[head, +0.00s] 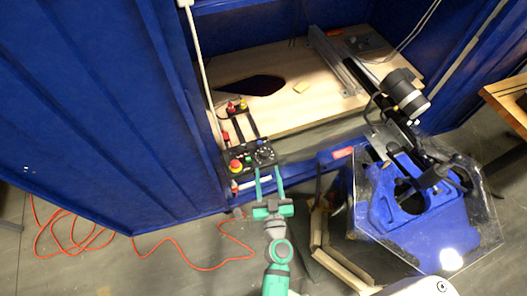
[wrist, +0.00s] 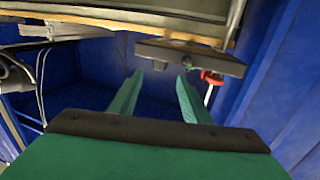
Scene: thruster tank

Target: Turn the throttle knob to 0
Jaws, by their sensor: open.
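The throttle knob (head: 264,154) looks like a small dark dial with pale markings on the right part of the black control box (head: 247,169). Its setting is too small to read. My gripper (head: 268,170) is open in front of the box, its two green fingers apart and pointing toward the knob side. In the wrist view my gripper (wrist: 160,78) has nothing between its fingers. The control box (wrist: 178,54) lies beyond the fingertips there, seen nearly edge-on, and I cannot make out the knob. I cannot tell whether the fingers touch the box.
A red emergency button (head: 236,165) sits on the box, left of the knob; its red part also shows in the wrist view (wrist: 212,77). A wooden bench top (head: 290,112) lies behind. A clear-covered blue machine (head: 425,215) stands right. An orange cable (head: 185,262) crosses the floor.

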